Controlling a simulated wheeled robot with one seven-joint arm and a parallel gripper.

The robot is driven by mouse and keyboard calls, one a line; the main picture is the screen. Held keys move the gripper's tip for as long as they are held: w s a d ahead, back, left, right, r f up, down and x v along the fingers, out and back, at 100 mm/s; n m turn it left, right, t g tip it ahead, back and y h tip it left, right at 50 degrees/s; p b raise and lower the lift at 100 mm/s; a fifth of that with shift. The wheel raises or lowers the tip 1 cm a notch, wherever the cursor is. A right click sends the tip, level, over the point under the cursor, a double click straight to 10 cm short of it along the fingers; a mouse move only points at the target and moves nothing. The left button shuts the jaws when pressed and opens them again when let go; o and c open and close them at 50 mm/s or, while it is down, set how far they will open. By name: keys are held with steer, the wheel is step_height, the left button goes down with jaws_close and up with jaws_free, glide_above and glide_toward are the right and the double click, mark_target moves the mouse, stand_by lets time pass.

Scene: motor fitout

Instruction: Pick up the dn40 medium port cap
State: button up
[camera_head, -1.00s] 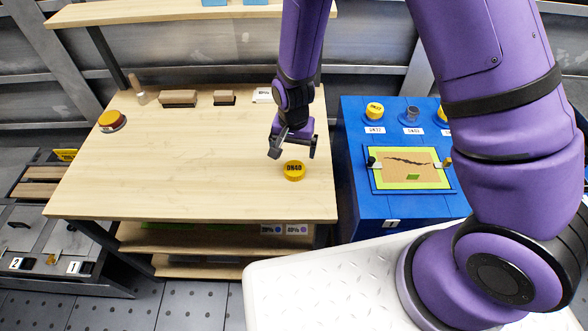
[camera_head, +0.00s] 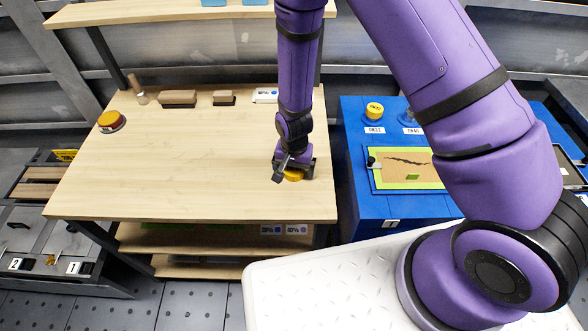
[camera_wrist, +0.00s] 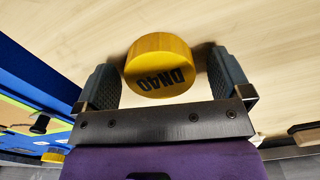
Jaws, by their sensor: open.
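The DN40 port cap (camera_head: 293,175) is a yellow disc with dark lettering. It lies on the light wooden table (camera_head: 180,150) near the right edge, and my gripper partly covers it in the head view. In the wrist view the cap (camera_wrist: 158,66) sits between the two dark fingers, with a gap at each side. My gripper (camera_head: 293,174) is open around the cap, with its fingers at the table; it also shows in the wrist view (camera_wrist: 162,85).
A blue stand (camera_head: 360,205) with a yellow cap (camera_head: 374,111) and a framed panel (camera_head: 405,168) is right of the table. The middle of the table is clear.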

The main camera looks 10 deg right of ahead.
steer(key=c, duration=1)
steer(key=shift+r, duration=0.15)
